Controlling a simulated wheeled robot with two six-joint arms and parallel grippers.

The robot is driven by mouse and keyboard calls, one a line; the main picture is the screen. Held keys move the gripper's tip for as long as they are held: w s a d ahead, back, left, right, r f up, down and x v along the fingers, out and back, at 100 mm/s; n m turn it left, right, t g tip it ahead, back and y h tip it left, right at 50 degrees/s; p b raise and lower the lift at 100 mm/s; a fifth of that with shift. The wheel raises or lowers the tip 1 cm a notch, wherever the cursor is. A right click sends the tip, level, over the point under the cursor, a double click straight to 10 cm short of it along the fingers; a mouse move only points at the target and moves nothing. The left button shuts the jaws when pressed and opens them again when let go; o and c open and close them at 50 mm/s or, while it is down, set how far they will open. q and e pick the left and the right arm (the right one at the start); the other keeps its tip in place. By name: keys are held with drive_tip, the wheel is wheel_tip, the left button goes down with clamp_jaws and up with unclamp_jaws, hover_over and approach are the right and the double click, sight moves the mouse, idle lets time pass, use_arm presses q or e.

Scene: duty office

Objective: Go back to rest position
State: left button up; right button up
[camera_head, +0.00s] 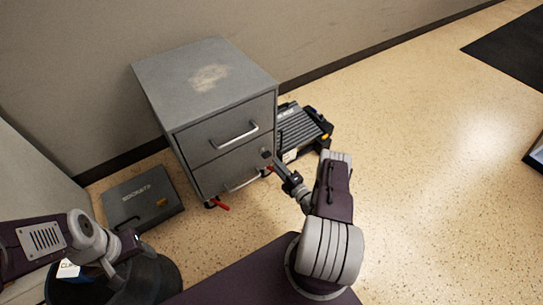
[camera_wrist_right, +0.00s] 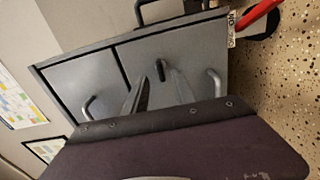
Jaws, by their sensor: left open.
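My left gripper (camera_head: 130,243) is at the lower left of the head view, over a dark round bin; its dark fingers are hard to make out against it, and it looks open and empty. My right gripper (camera_head: 272,163) reaches out in front of the grey two-drawer cabinet (camera_head: 205,77), near its right edge. In the right wrist view its two fingers (camera_wrist_right: 160,85) are apart with nothing clear between them. The cabinet's front and silver handles stand behind them; I cannot tell whether a finger touches it.
A dark flat case (camera_head: 130,192) lies on the floor left of the cabinet. A black ribbed platform (camera_head: 302,122) is at its right. A red lever (camera_head: 221,207) sticks out at the cabinet's base. The dark bin (camera_head: 165,280) stands at lower left.

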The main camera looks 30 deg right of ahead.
drive_tip(key=s, duration=0.3)
drive_tip(key=shift+p, duration=0.3)
